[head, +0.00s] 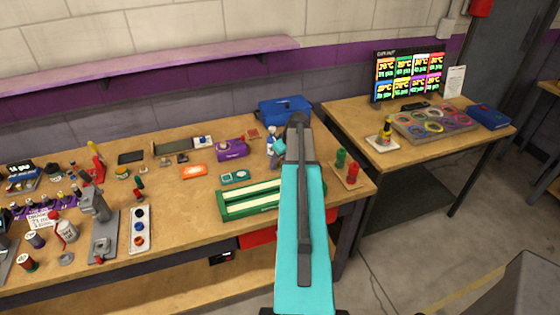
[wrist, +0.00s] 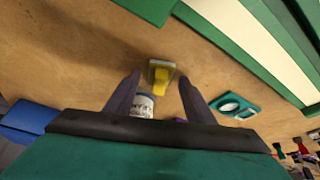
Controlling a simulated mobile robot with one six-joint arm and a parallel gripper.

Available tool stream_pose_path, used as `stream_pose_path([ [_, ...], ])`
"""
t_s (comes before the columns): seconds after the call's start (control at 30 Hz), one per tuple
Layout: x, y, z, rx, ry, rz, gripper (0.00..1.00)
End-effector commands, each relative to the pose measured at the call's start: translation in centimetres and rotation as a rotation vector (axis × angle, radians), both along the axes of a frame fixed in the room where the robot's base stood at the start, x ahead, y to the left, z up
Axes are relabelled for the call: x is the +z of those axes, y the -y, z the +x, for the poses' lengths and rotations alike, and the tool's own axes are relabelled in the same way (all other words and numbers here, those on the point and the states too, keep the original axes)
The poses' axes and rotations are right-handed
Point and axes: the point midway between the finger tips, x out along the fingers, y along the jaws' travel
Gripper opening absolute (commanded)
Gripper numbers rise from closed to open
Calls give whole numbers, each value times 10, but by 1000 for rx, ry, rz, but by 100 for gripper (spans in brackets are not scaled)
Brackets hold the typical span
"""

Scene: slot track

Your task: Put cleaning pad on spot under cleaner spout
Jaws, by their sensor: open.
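My gripper (wrist: 159,78) is open, with its two dark fingers spread and nothing held between them. In the wrist view a small yellow block on a pale grey base (wrist: 160,74) shows between the fingertips; it may be the cleaning pad, but I cannot tell for sure. A white labelled bottle (wrist: 143,104) shows just below it, partly hidden by my gripper; it may be the cleaner. Its spout and the spot under it cannot be made out. In the head view my arm hides part of this area, and the bottle (head: 271,137) shows only in part beside it.
A green slotted tray (head: 225,205) lies in front, with a teal holder (head: 235,177) behind it. A purple box (head: 231,150) and a blue case (head: 285,110) stand near. Red and green cylinders (head: 351,173) stand at the right. The bench is bare around (head: 185,195).

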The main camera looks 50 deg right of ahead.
Motion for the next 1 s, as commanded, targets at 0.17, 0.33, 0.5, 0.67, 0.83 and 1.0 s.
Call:
stream_pose_path([
  [0.17,10,0,-4,-1,2,-2,49],
  [0.33,26,-2,-11,-1,2,-2,49],
  [0.5,43,-2,-18,-1,2,-2,49],
  [0.67,59,-3,-25,-1,2,-2,49],
  [0.83,77,-4,-31,-1,2,-2,49],
  [1.0,93,-5,-38,-1,2,-2,49],
])
